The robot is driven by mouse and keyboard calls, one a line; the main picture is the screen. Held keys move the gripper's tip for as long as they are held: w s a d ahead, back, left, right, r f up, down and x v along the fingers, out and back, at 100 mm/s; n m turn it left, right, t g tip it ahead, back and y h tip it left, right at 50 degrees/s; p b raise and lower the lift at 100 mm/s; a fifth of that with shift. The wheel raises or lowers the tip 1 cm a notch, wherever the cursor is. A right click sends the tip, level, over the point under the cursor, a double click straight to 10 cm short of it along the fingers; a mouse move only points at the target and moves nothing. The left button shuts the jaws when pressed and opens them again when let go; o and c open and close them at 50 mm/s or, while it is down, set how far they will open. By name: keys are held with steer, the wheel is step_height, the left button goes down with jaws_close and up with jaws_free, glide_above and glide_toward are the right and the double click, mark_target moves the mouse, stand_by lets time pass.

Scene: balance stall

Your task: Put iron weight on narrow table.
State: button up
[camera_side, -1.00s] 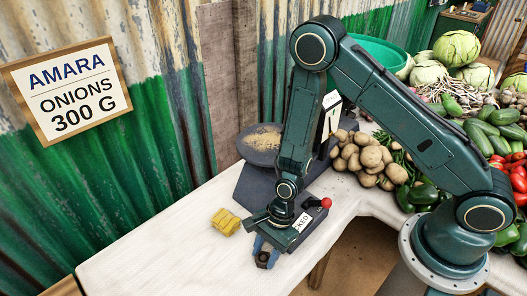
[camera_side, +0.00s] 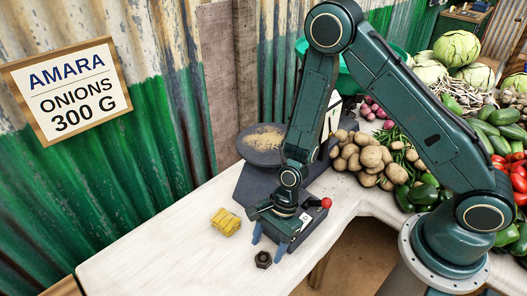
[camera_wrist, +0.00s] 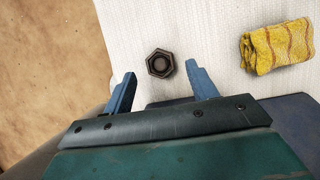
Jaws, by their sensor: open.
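The iron weight (camera_side: 263,259) is a small dark hexagonal piece lying on the white narrow table (camera_side: 165,245), near its front edge. In the wrist view the weight (camera_wrist: 160,63) shows a round hollow in its top, just beyond the fingertips and roughly between their lines. My gripper (camera_side: 268,248) is open and empty, its two blue fingers pointing down above the table beside the weight. The open fingers (camera_wrist: 162,78) also show in the wrist view, with the weight apart from both.
A folded yellow cloth (camera_side: 226,222) lies left of my gripper. A dark scale with a round pan (camera_side: 262,143) stands behind it. Potatoes (camera_side: 362,155) and other vegetables are piled to the right. The table's left part is clear. A sign (camera_side: 68,88) hangs on the wall.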

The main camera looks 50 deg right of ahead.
steer(key=v, duration=0.9)
steer(key=shift+r, duration=0.1)
stand_by(0.6)
steer(key=s+d+r+n+t+h, duration=0.1)
steer(key=d+r+n, duration=0.2)
steer(key=r+n, duration=0.35)
steer(key=s+d+r+n+t+h, duration=0.1)
steer(key=d+r+n+t, duration=0.2)
steer(key=r, duration=0.7)
steer(key=s+d+r+n+t+h, duration=0.1)
steer(key=s+d+r+n+h, duration=0.1)
steer(key=s+d+r+n, duration=0.5)
steer(key=s+r+n, duration=0.1)
steer(key=s+r, duration=0.3)
steer(key=s, duration=0.1)
steer(key=shift+d+t, duration=0.15)
steer(key=shift+t, duration=0.15)
